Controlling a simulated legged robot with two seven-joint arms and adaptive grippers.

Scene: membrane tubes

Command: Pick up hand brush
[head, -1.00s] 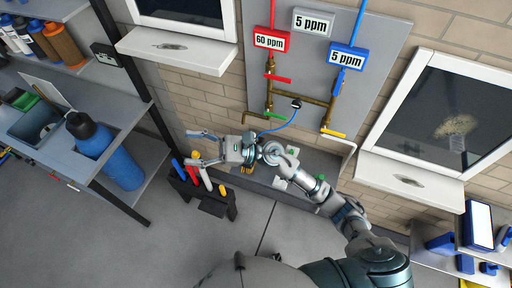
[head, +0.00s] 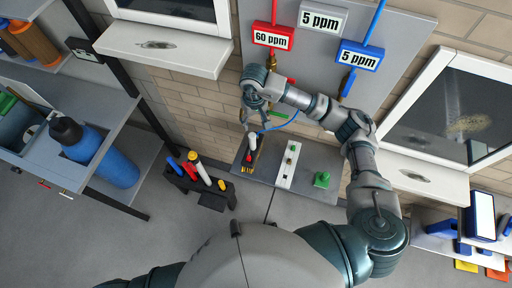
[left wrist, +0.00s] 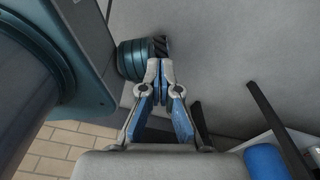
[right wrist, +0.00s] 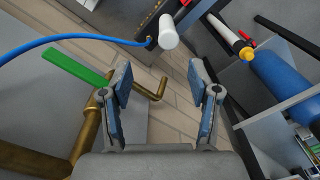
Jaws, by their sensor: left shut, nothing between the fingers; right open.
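My right gripper (head: 256,124) points down in front of the wall board, above the left end of the grey ledge. In the right wrist view its fingers (right wrist: 160,84) are spread with nothing between them. A white cylinder (right wrist: 168,32) shows beyond the fingertips, standing by a dark, yellow-edged item on the ledge. I cannot tell for sure which item is the hand brush. My left gripper (left wrist: 159,68) is shut and empty in the left wrist view; it is out of the head view.
A black rack (head: 214,201) with coloured handles stands on the floor at left. Brass pipework with a green lever (right wrist: 76,67) is close to my right gripper's left finger. A blue hose (right wrist: 75,38) crosses nearby.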

